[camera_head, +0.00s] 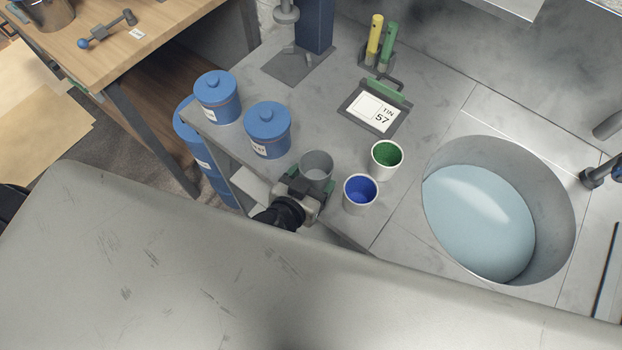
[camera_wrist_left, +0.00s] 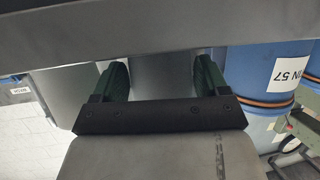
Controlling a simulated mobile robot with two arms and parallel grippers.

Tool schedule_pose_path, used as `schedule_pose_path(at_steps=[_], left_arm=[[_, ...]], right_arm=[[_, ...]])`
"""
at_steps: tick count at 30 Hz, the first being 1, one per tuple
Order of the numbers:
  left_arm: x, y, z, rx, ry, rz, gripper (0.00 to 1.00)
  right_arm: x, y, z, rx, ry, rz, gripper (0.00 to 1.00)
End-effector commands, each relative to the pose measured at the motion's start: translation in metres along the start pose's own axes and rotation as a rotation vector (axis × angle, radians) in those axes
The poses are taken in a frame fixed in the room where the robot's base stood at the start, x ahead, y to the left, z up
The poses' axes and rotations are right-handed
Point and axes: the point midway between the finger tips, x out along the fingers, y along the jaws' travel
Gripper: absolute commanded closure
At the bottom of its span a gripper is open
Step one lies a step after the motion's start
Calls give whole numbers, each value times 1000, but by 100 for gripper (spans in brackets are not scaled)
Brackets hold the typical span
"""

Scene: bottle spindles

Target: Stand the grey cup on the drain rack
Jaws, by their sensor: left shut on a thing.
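The grey cup (camera_head: 316,166) is at the front of the grey counter, left of a white cup with a blue inside. My left gripper (camera_head: 307,186) is shut on it from the near side. In the left wrist view the cup's grey wall (camera_wrist_left: 162,76) shows between the two green-padded fingers of the gripper (camera_wrist_left: 162,84). I cannot tell whether the cup's base touches the counter. I cannot make out a drain rack for certain in either view. My right gripper is not in view.
The blue-lined cup (camera_head: 360,193) and a green-lined cup (camera_head: 386,158) stand close on the right. Two blue lidded canisters (camera_head: 267,131) stand on the left. A card holder reading "TIN 57" (camera_head: 374,111) is behind. A round basin (camera_head: 490,215) with pale blue liquid lies right.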

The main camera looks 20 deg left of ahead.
Motion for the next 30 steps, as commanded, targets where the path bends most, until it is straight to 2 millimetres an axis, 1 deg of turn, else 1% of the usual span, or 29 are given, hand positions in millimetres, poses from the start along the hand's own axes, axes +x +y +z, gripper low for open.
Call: schedule_pose_path(at_steps=[10,11,15,24,26,29,30], left_arm=[[1,0,2,3,0,0,54],[1,0,2,2,1,0,21],[1,0,2,1,1,0,0],[0,0,-1,-2,1,0,0],[-7,0,0,2,-1,0,0],[-24,0,1,3,-2,2,0],[-33,0,0,2,-2,2,0]], right_arm=[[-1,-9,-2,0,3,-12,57],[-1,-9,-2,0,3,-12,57],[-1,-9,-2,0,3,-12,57],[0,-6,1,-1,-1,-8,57],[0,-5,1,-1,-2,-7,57],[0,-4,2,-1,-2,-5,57],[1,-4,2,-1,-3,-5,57]])
